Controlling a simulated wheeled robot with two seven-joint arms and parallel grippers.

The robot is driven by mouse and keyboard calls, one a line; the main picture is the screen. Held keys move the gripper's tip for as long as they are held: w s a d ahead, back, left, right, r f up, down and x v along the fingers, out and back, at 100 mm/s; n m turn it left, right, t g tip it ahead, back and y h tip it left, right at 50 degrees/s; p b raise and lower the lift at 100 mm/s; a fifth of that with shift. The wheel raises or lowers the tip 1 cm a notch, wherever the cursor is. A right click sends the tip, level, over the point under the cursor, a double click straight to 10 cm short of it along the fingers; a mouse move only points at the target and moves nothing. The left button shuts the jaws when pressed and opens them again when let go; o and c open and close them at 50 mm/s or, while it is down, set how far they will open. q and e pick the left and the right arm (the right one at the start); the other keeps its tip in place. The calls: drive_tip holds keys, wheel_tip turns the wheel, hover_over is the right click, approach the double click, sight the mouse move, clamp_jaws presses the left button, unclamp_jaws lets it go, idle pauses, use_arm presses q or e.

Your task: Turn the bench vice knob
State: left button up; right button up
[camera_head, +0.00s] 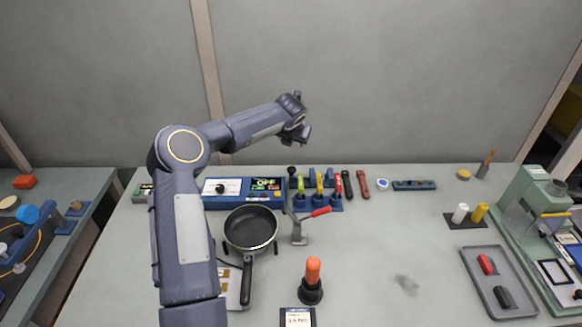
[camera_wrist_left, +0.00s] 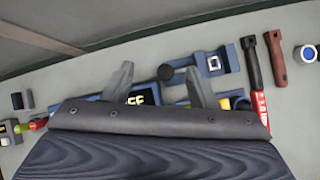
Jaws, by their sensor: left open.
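What looks like the bench vice is a small blue body (camera_wrist_left: 211,62) with a black ball knob (camera_wrist_left: 166,72) on its left side, seen in the left wrist view. The knob also shows in the head view (camera_head: 291,170) at the back of the bench. My left gripper (camera_head: 302,132) is raised above the bench's back edge, over the vice area. In the left wrist view its two grey fingers (camera_wrist_left: 158,80) are spread, and the knob appears between their tips. The fingers look empty and apart from the knob. My right gripper is not in view.
Upright coloured-handled tools (camera_head: 319,183) stand in blue holders close to the vice. A blue control box (camera_head: 220,188), a black pan (camera_head: 250,228) and a red-handled lever clamp (camera_head: 299,235) are nearby. A grey tray (camera_head: 500,262) lies at right. The bench's centre right is mostly clear.

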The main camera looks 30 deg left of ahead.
use_arm(q)
drive_tip(key=n+g+h, duration=0.2)
approach(291, 169)
drive_tip(key=f, duration=0.1)
drive_tip(key=shift+p+x, duration=0.8)
drive_tip(key=shift+x, duration=2.8)
drive_tip(key=shift+w+y, duration=0.15)
drive_tip(key=shift+y, duration=0.15)
drive_tip(key=shift+r, duration=0.1)
drive_tip(key=c, duration=1)
